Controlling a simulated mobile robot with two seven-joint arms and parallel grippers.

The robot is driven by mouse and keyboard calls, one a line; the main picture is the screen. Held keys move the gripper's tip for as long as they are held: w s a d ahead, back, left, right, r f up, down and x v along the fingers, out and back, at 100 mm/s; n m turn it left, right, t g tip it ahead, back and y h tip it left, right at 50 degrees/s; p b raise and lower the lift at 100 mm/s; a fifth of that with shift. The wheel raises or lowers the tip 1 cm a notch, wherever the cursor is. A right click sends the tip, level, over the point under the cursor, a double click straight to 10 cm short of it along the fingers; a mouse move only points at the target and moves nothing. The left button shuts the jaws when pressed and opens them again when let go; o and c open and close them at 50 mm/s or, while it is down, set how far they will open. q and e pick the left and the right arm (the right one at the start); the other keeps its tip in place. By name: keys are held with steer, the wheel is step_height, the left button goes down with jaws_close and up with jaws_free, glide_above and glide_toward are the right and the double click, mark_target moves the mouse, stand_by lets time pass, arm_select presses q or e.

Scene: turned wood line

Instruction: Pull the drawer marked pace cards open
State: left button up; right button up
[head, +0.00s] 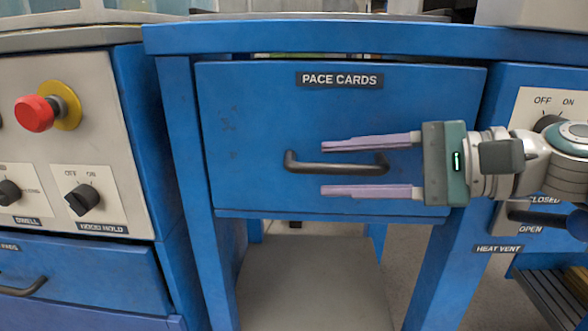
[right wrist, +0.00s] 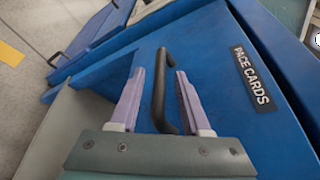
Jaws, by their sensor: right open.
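The blue drawer marked PACE CARDS (head: 250,130) fills the middle of the head view, under a blue worktop. Its dark bar handle (head: 335,168) runs sideways across the front. My right gripper (head: 323,168) comes in from the right, open, with one finger above the handle bar and one below. In the right wrist view, the handle (right wrist: 158,90) lies between the two open fingers (right wrist: 159,71), with gaps visible beside it. The drawer front and label (right wrist: 252,78) also show there. Whether the fingertips touch the drawer front, I cannot tell. My left gripper is not in view.
A panel with a red stop button (head: 34,113) and knobs stands at the left, above another drawer (head: 80,275). At the right are a switch panel (head: 530,110) and a dark lever (head: 540,217). Below the drawer is open space over a grey shelf (head: 315,285).

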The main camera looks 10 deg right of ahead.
jaws_close()
stand_by(0.3)
stand_by(1.1)
